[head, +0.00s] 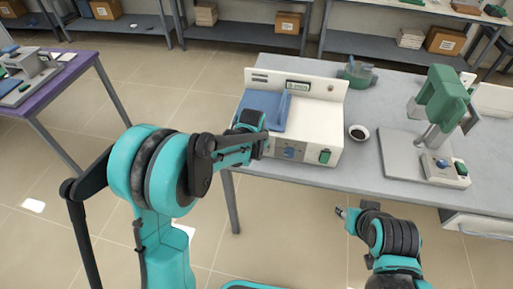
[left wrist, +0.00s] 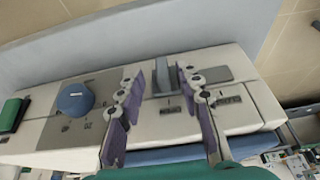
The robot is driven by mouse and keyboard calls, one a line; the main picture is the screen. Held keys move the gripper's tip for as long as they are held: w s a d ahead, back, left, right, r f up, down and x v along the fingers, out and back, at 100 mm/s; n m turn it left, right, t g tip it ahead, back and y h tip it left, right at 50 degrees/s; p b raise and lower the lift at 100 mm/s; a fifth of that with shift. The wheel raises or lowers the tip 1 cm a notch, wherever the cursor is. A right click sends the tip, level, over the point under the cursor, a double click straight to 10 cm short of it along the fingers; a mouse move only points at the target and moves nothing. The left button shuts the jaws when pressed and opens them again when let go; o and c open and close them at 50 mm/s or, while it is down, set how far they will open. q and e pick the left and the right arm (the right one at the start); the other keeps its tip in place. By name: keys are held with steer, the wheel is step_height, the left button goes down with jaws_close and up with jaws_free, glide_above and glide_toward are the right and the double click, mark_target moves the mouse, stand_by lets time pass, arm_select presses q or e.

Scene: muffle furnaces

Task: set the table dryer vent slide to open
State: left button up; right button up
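The table dryer (head: 318,128) is a white box with a blue lid (head: 268,108), on the grey table. In the left wrist view its front shows a grey slide tab (left wrist: 162,72) on a darker plate (left wrist: 215,74), with small labels too blurred to read. My left gripper (head: 262,137) is at the left part of the dryer's front. In the left wrist view the left gripper (left wrist: 158,78) is open, its purple-padded fingers on either side of the tab with gaps visible. Contact cannot be told. My right gripper (head: 342,212) is in front of the table edge, away from the dryer.
The dryer front also has a blue knob (head: 289,152) and a green switch (head: 325,156). A small dark-filled bowl (head: 359,133) stands right of it, and a green-and-white press-like device (head: 440,110) farther right. A green holder (head: 357,72) stands behind. A purple table (head: 60,80) is at left.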

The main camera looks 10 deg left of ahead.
arm_select(q)
steer(key=shift+r, duration=0.1)
stand_by(0.3)
steer(key=v, duration=1.1)
steer(key=shift+s+r, duration=0.25)
steer(key=shift+r, duration=0.1)
steer(key=s+a+t, duration=0.1)
steer(key=s+a, duration=0.2)
steer(key=s, duration=0.7)
steer(key=s+a+t, duration=0.1)
steer(key=s+a, duration=0.2)
steer(key=s, duration=0.8)
steer(key=shift+s+a+r+t, duration=0.15)
steer(key=shift+s+r+t, duration=0.1)
steer(key=shift+s+t, duration=0.15)
stand_by(2.2)
